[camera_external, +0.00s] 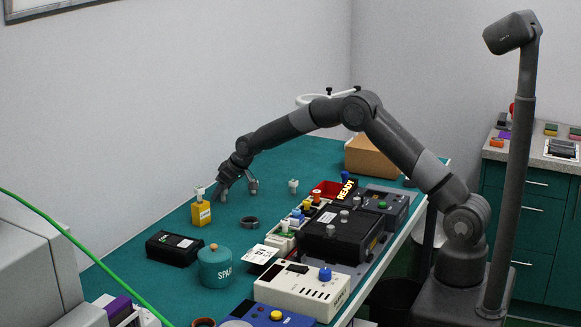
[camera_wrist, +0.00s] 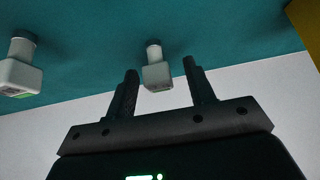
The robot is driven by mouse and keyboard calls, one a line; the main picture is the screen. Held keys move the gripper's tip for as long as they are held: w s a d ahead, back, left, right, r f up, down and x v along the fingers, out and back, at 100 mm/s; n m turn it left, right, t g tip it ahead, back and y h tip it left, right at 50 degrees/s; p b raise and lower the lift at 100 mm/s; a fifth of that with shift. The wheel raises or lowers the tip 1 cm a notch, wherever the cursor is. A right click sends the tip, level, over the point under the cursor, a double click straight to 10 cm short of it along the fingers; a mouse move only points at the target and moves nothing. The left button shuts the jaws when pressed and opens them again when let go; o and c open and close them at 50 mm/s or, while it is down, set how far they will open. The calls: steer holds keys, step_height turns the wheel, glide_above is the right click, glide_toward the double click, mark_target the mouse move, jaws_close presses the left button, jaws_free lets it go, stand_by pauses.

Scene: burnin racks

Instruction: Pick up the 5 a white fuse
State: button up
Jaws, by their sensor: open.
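In the wrist view, a small white fuse (camera_wrist: 156,74) with a grey cap lies between and beyond the tips of my open gripper (camera_wrist: 160,69), apart from both fingers. A second white piece (camera_wrist: 20,72) with a grey cap and a green strip is at the left edge. No rating can be read on either. In the external view, my gripper (camera_external: 237,188) is low over the back of the teal table, fingers spread and empty. One white fuse (camera_external: 293,186) stands to its right; the fuse between the fingers cannot be made out there.
A yellow box (camera_external: 201,213) with a white piece on top stands left of my gripper. A dark ring (camera_external: 250,222) lies in front of it. A black box (camera_external: 174,248), a teal canister (camera_external: 215,266) and several devices, including a black unit (camera_external: 340,236), fill the front and right.

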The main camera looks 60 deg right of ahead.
steer(key=shift+w+f, duration=0.4)
steer(key=shift+f, duration=0.2)
steer(key=c, duration=1.1)
